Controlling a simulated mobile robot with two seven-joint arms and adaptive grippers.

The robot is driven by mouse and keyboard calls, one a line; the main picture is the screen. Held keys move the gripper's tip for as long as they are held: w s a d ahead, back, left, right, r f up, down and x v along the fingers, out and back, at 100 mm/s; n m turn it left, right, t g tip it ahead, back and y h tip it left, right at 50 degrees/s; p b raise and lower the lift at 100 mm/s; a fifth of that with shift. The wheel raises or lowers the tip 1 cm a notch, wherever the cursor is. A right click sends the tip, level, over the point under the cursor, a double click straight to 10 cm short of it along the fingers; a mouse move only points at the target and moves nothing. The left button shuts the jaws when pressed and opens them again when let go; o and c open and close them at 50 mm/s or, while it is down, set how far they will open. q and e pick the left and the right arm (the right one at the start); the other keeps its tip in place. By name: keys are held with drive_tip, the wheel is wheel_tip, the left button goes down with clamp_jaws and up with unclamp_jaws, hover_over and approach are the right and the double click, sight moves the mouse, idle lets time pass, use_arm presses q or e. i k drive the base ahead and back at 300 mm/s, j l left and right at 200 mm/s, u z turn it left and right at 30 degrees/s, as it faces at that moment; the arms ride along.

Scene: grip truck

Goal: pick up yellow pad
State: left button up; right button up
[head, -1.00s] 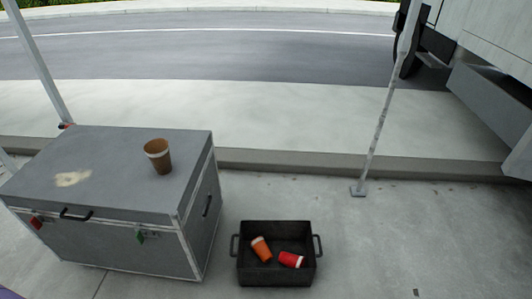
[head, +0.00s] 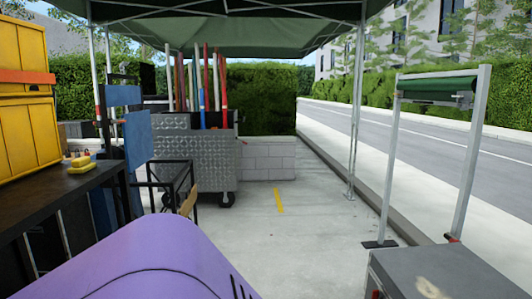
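A small yellow pad (head: 82,166) lies on the dark table (head: 62,193) at the left of the head view. A smaller yellow piece (head: 80,160) shows at its upper edge, and I cannot tell whether it is a separate thing. The pad sits close to the table's right end, in front of the yellow cases. Neither of my grippers is in the picture.
Yellow cases (head: 25,110) stand on the table's left. Blue folding chairs (head: 138,140) and a metal cart (head: 195,160) are beyond. A large purple surface (head: 150,255) fills the lower middle. A grey trunk (head: 450,275) is lower right. Pavement beyond is clear.

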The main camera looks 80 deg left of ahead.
sight(83, 165)
drive_tip(key=u, duration=3.7)
